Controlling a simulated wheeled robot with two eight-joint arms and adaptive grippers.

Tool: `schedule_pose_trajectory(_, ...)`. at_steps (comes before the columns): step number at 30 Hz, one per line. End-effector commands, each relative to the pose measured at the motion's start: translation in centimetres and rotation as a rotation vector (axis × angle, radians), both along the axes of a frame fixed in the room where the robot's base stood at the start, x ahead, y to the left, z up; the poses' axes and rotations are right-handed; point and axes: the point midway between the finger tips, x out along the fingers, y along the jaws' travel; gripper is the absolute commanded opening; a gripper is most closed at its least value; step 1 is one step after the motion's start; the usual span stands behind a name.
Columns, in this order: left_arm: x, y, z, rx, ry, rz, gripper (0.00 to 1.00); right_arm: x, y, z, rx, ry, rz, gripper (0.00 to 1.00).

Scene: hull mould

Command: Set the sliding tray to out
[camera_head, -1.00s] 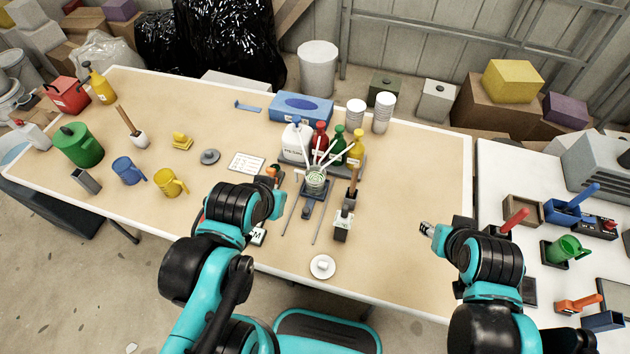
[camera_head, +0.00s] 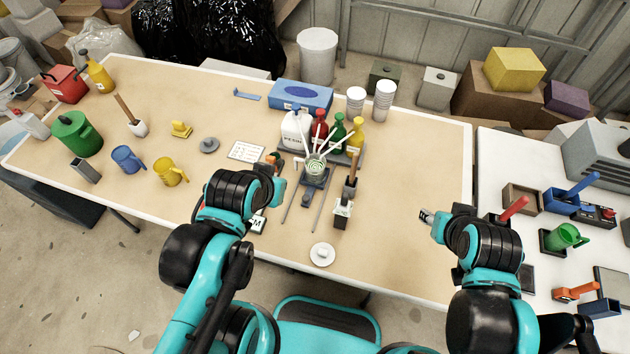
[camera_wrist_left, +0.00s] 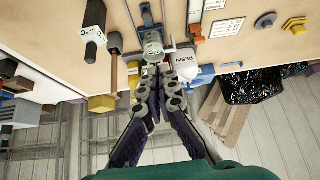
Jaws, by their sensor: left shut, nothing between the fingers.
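The sliding tray (camera_head: 317,178) is a small dark plate at the far end of two thin grey rails (camera_head: 319,216) that run toward the table's front edge. A dark knob (camera_head: 306,199) shows at its near side. A clear jar (camera_head: 315,164) with white sticks stands over the tray; it also shows in the left wrist view (camera_wrist_left: 153,42). My left gripper (camera_wrist_left: 157,70) is shut and empty, its fingertips close to the jar in that view; I cannot tell whether they touch. My right gripper (camera_head: 427,215) is off to the right, its fingers too small to read.
Resin (camera_head: 294,132), red, green and yellow bottles stand behind the tray. A brush holder (camera_head: 342,212) is right of the rails, and a small white dish (camera_head: 322,254) is near the front edge. The right part of the table is clear.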

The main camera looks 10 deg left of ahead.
Motion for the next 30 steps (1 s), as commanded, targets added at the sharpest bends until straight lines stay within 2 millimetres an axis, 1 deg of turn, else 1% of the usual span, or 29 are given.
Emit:
schedule_pose_trajectory(4, 0.0, 0.0, 0.0, 0.0, 0.0, 0.0, 0.0, 0.0, 0.0, 0.0, 0.0, 0.0, 0.0, 0.4)
schedule_pose_trajectory(5, 0.0, 0.0, 0.0, 0.0, 0.0, 0.0, 0.05, 0.0, 0.0, 0.0, 0.0, 0.0, 0.0, 0.4)
schedule_pose_trajectory(6, 0.0, 0.0, 0.0, 0.001, 0.001, -0.002, 0.16, 0.0, 0.0, 0.0, 0.0, 0.0, 0.0, 0.4)
schedule_pose_trajectory(8, 0.2, 0.0, -0.1, 0.005, 0.008, -0.011, 0.32, 0.0, 0.0, -0.1, 0.0, 0.0, 0.0, 0.4)
schedule_pose_trajectory(9, 0.4, 0.0, -0.2, 0.012, 0.017, -0.026, 0.42, 0.0, 0.0, -0.1, 0.0, 0.0, 0.0, 0.4)
schedule_pose_trajectory(11, 0.9, 0.1, -0.6, 0.028, 0.038, -0.063, 0.42, 0.0, 0.0, -0.3, 0.0, 0.0, 0.0, 0.4)
schedule_pose_trajectory(14, 2.4, 0.1, -1.6, 0.066, 0.093, -0.168, 0.42, 0.0, 0.0, -0.6, 0.0, 0.0, 0.0, 0.4)
schedule_pose_trajectory(17, 4.1, 0.2, -3.4, 0.102, 0.155, -0.315, 0.42, 0.0, 0.0, -1.0, 0.0, 0.0, 0.0, 0.4)
schedule_pose_trajectory(20, 5.8, 0.3, -5.5, 0.127, 0.204, -0.477, 0.42, 0.0, 0.0, -1.4, 0.0, 0.0, 0.0, 0.4)
schedule_pose_trajectory(24, 8.0, 0.5, -9.0, 0.143, 0.244, -0.719, 0.42, 0.0, 0.0, -1.9, 0.0, 0.0, 0.0, 0.4)
schedule_pose_trajectory(27, 9.2, 0.8, -11.8, 0.146, 0.248, -0.888, 0.42, 0.0, 0.0, -2.2, 0.0, 0.0, 0.0, 0.4)
schedule_pose_trajectory(30, 10.0, 0.9, -14.2, 0.143, 0.236, -1.034, 0.42, 0.0, 0.0, -2.5, 0.0, 0.0, 0.0, 0.4)
